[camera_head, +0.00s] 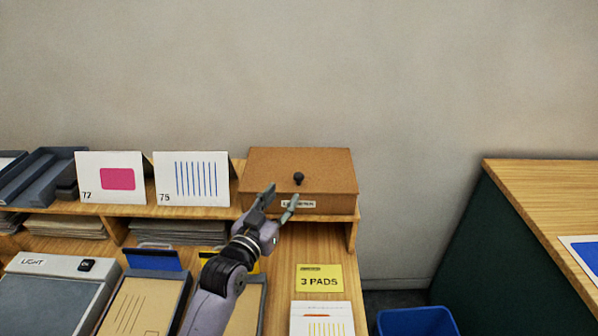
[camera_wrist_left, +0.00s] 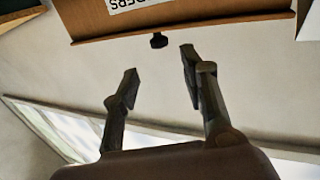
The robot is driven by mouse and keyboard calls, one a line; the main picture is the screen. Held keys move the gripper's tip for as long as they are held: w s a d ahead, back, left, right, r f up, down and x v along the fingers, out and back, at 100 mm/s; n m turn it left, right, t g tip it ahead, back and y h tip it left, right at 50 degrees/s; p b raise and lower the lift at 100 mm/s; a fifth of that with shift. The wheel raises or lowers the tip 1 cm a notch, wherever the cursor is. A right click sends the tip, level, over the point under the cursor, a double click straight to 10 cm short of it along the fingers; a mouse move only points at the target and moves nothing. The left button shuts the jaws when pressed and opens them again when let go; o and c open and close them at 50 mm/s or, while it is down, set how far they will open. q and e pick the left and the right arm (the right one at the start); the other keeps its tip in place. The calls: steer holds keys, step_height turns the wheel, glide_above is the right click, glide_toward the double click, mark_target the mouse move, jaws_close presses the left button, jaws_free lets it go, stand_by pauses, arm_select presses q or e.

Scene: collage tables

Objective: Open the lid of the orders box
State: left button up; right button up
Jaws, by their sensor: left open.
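The orders box (camera_head: 270,195) is a brown box on the right end of the raised wooden shelf, with its lid (camera_head: 260,165) shut. A dark round knob (camera_head: 298,178) stands on the lid, and a white label (camera_head: 299,204) is on the front. My left gripper (camera_head: 281,197) is open and empty, in front of the box and partly over its front face and label. In the left wrist view, which looks upside down, the knob (camera_wrist_left: 158,41) shows beyond and between the open fingers (camera_wrist_left: 159,66), apart from them. My right gripper is not in view.
Two cards, pink (camera_head: 117,179) and blue-striped (camera_head: 192,180), stand left of the box. Below are a light box (camera_head: 50,295), clipboards and a yellow "3 PADS" sign (camera_head: 319,279). A blue bin (camera_head: 417,322) and another table (camera_head: 540,195) are at right. The wall is behind.

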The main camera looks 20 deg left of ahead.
mark_target(297, 177)
arm_select(q)
steer(key=w, duration=0.6)
steer(key=w+d+p, duration=0.1)
steer(key=w, duration=0.2)
steer(key=shift+w, duration=0.25)
steer(key=shift+w+d, duration=0.1)
steer(key=shift+w, duration=0.35)
steer(key=c, duration=0.5)
jaws_close()
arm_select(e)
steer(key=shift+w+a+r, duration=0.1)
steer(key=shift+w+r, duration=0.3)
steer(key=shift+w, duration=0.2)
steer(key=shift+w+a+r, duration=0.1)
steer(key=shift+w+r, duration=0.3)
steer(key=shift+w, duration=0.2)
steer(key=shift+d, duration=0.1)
